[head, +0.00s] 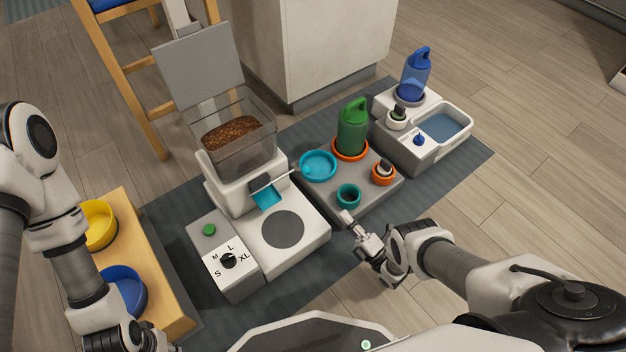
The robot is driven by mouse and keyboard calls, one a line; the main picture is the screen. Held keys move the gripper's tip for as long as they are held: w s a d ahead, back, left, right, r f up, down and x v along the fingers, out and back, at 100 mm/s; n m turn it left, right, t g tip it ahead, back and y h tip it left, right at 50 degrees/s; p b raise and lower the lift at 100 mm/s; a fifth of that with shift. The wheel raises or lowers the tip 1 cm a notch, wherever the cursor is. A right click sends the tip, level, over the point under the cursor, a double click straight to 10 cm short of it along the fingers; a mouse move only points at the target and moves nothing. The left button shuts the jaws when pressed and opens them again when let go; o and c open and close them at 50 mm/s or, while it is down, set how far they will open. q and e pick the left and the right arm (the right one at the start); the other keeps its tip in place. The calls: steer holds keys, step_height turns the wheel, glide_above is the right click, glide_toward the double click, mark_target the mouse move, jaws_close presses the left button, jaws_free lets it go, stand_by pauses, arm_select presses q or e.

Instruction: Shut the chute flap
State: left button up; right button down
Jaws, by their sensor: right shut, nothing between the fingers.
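The feeder (245,190) is a white machine with a clear hopper (238,130) full of brown kibble. Below the hopper, a teal chute (266,199) opens above a round grey pad (283,229). A thin, pale-edged chute flap (275,180) stands out over the chute mouth, raised, so the teal inside shows. My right gripper (346,216) is shut and empty, to the right of the feeder base, apart from the flap. My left gripper (142,340) is at the bottom left, and its fingers are hidden or cut off by the frame edge.
The hopper's grey lid (199,66) stands open. A dial (228,261) and green button (209,230) are on the feeder's left block. A grey tray (374,193) holds a green bottle (352,128) and teal bowl (318,165). A water unit (400,146) stands farther right.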

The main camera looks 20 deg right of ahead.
steer(key=shift+w, duration=0.1)
steer(key=b+x, duration=0.7)
steer(key=x, duration=0.7)
steer(key=shift+f, duration=0.1)
